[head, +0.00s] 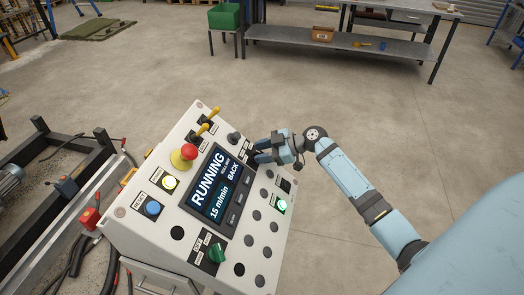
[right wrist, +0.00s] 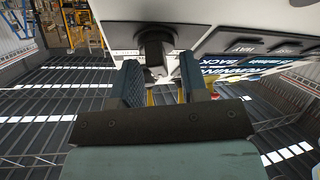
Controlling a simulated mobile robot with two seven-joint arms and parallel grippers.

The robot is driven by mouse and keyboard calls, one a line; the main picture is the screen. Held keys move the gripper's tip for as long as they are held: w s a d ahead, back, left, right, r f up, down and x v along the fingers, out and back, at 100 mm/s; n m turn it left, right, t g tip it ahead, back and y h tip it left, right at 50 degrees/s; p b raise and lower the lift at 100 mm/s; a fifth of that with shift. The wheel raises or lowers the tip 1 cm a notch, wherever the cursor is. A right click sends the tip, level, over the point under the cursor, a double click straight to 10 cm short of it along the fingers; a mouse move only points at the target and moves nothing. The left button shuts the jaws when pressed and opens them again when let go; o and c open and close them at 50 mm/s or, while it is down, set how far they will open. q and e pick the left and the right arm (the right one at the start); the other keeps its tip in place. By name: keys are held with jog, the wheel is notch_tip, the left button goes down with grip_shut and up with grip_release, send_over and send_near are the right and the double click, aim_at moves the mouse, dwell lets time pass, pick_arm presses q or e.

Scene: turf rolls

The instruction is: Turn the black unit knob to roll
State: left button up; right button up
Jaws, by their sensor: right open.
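A white slanted control panel (head: 150,215) carries a screen (head: 218,190) reading RUNNING, 15 m/min and BACK. My right gripper (head: 257,153) is at the panel's upper right edge, beside the screen. In the right wrist view, the right gripper (right wrist: 159,68) is open, its two fingers on either side of a black knob (right wrist: 154,48). I cannot tell whether the fingers touch it. In the head view the gripper hides that knob, and its label is not readable. Another black knob (head: 233,137) shows just left of the gripper. My left gripper is not in view.
The panel also has a red mushroom button (head: 189,152), a yellow lever (head: 208,114), a blue button (head: 152,208), a lit green button (head: 281,206) and a green knob (head: 217,253). A metal bench (head: 340,44) stands behind. The floor between is clear.

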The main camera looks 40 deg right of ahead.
jog(key=shift+c, duration=0.6)
jog(key=c, duration=0.5)
jog(key=shift+o, duration=0.2)
